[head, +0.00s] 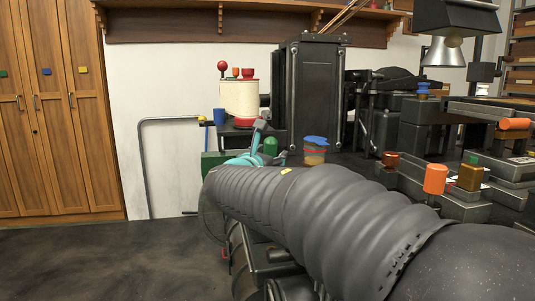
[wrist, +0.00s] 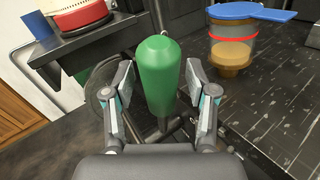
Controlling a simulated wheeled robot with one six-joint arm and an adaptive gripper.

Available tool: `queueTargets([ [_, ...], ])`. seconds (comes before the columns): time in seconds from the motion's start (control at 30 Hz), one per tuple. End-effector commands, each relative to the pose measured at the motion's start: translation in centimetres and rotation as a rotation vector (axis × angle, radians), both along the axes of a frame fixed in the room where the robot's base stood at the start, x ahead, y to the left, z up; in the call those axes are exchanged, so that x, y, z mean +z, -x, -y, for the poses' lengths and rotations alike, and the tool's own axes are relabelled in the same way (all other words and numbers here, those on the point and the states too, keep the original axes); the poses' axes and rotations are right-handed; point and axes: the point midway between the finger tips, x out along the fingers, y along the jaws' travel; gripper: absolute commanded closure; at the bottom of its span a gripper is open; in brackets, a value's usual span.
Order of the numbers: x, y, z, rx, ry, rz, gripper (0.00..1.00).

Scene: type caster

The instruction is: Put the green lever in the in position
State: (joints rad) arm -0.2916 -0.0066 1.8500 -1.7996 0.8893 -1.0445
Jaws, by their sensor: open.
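The green lever (wrist: 158,75) has a rounded green knob standing upright in the middle of the wrist view. It also shows in the head view (head: 270,147), small, just beyond my arm. My gripper (wrist: 158,98) is open, with one finger on each side of the green knob. A gap shows between the knob and each finger. In the head view my gripper (head: 258,150) is partly hidden and sits at the left of the knob. The lever's lower shaft and base are mostly hidden behind the gripper.
A jar with a blue lid (wrist: 235,40) stands right of the lever. A dark shelf (wrist: 85,42) with a red-and-white pot (wrist: 78,14) and a blue cup (wrist: 37,25) is at the left. Orange knobs (head: 435,179) stand on the machine at the right.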

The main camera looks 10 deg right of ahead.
Motion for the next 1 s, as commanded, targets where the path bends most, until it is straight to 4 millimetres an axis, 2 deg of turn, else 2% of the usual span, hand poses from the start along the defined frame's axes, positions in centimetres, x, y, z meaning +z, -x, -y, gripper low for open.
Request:
queueTargets([
  [0.27, -0.02, -0.12, 0.07, 0.0, 0.0, 0.0, 0.43],
  [0.5, -0.01, -0.1, 0.07, 0.0, 0.0, 0.0, 1.0],
  [0.77, 0.02, -0.17, 0.07, 0.001, 0.0, -0.004, 1.0],
  [1.0, 0.38, -1.09, 0.1, 0.0, -0.002, -0.053, 1.0],
])
